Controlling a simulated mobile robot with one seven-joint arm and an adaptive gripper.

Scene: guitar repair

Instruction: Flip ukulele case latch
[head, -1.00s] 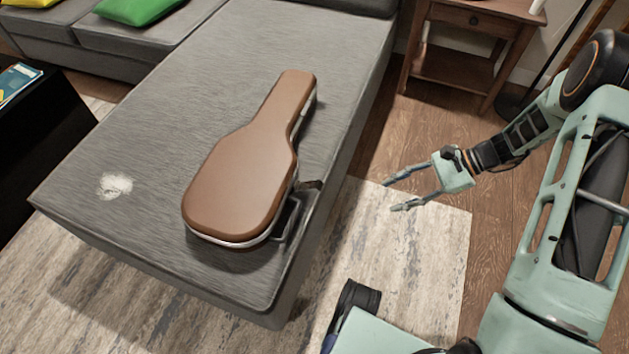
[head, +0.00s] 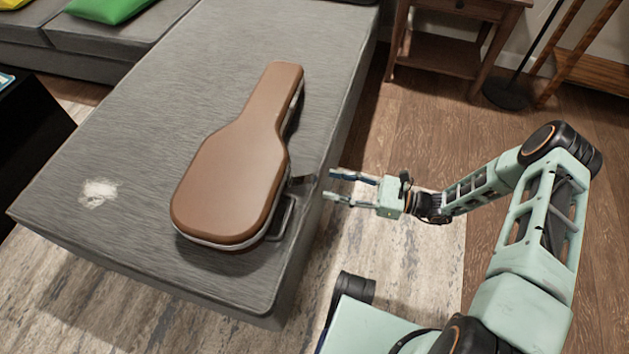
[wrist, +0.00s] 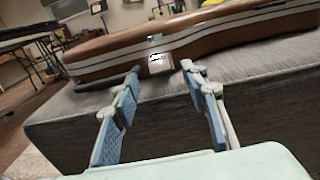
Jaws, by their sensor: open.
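The brown ukulele case (head: 232,178) lies closed on the grey sofa seat, its narrow end pointing away. In the wrist view the case side (wrist: 215,42) shows a pale metal band along the seam. A pale latch (wrist: 160,63) sits on that side, seen between my fingertips and beyond them.
A wooden side table (head: 440,50) and a black stand base (head: 507,93) are behind.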

